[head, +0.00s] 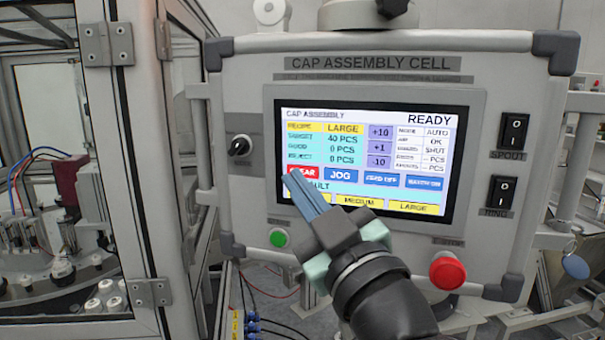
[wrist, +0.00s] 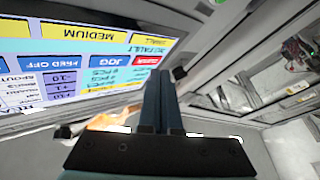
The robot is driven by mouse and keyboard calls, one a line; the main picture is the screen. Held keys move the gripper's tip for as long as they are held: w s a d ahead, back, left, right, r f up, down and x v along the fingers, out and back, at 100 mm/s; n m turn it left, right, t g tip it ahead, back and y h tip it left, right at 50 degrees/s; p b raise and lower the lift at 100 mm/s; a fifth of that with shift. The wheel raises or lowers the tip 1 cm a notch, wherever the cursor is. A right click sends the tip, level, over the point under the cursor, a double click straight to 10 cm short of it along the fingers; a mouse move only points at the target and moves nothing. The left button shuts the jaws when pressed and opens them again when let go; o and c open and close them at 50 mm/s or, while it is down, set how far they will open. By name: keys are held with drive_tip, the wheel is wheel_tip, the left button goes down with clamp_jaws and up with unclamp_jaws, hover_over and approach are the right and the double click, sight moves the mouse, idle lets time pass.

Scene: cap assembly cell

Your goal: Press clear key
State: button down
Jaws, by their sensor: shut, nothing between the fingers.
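The red CLEAR key (head: 303,171) is on the lit touchscreen (head: 468,120) of the cap assembly panel, at the left of the key row. My gripper (head: 297,179) is shut and empty, its blue fingertips at the lower left edge of the CLEAR key, covering part of its lettering. In the wrist view the red key (wrist: 146,61) shows just beside the fingertips (wrist: 154,72). I cannot tell whether the tips touch the screen. The screen reads READY, recipe LARGE, target 40 PCS, good 0 PCS and reject 0 PCS.
The blue JOG key (head: 341,175) is right of CLEAR. Below the screen are a green button (head: 279,238) and a red emergency stop (head: 447,271). Black rocker switches (head: 514,131) are at the right and a dark knob (head: 240,146) at the left. A framed machine door (head: 128,150) stands left.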

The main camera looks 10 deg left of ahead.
drive_tip(key=shift+s, duration=0.15)
drive_tip(key=s, duration=0.4)
drive_tip(key=shift+s+a, duration=0.2)
drive_tip(key=shift+s, duration=0.2)
idle(0.3)
drive_tip(key=s+d+r+m+t+h+b, duration=0.2)
drive_tip(key=s+d+r+m+t+h, duration=0.6)
drive_tip(key=d+r+m+t+h, duration=0.2)
wheel_tip(320, 180, up, 2)
drive_tip(key=m+h, duration=0.3)
drive_tip(key=shift+s+d+r+t, duration=0.2)
drive_tip(key=shift+s+t, duration=0.2)
